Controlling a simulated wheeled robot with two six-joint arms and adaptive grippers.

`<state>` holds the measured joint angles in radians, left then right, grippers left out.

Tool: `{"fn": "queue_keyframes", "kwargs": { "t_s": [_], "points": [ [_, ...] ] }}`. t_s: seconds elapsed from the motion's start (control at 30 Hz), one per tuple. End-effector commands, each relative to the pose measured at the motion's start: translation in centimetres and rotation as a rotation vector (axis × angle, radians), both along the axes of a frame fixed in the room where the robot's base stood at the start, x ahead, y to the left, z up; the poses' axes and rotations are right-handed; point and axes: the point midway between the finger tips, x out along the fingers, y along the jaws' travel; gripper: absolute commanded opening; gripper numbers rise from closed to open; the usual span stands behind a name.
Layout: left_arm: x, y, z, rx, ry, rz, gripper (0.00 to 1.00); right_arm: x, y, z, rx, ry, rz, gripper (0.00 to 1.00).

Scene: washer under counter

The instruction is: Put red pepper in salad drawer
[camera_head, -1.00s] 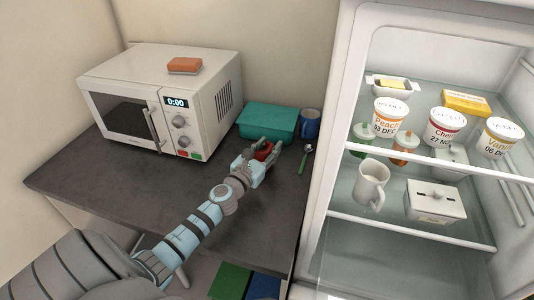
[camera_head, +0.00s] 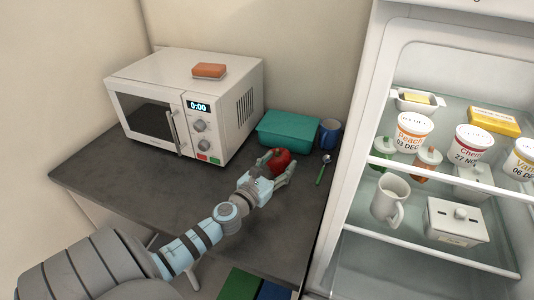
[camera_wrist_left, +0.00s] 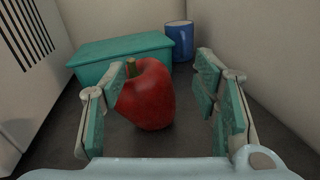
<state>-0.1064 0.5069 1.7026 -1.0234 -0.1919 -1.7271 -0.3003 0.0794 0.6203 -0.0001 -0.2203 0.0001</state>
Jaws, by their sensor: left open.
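The red pepper (camera_head: 280,160) sits upright on the dark counter in front of a teal box. In the left wrist view the red pepper (camera_wrist_left: 148,95) stands between the spread fingers, nearer the left finger, with a clear gap to the right one. My left gripper (camera_head: 281,174) is open around the near side of the pepper. It also shows in the left wrist view (camera_wrist_left: 160,110). The open fridge (camera_head: 350,185) is on the right with loaded shelves. I cannot make out a salad drawer in these views. My right gripper is not in view.
A white microwave (camera_head: 150,110) with an orange sponge (camera_head: 209,70) on top stands left of the pepper. The teal box (camera_head: 287,133), blue mug (camera_head: 329,134) and green-handled spoon (camera_head: 323,170) are close by. The counter's front left is clear.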

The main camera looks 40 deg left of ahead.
Motion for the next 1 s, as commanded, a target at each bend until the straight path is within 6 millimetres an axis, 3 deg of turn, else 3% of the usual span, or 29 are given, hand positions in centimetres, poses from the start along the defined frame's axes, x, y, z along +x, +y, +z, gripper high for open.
{"fn": "queue_keyframes", "kwargs": {
  "t_s": [0.2, 0.33, 1.0],
  "points": [
    [-5.2, -0.7, -0.5, 0.002, 0.003, -0.004, 0.55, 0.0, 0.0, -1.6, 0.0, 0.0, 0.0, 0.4],
    [-6.9, -0.9, -0.3, 0.001, 0.001, -0.003, 0.55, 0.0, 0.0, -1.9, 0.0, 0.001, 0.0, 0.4],
    [-7.2, -1.0, 0.0, -0.001, -0.001, -0.001, 0.55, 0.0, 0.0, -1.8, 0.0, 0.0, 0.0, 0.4]
  ]
}}
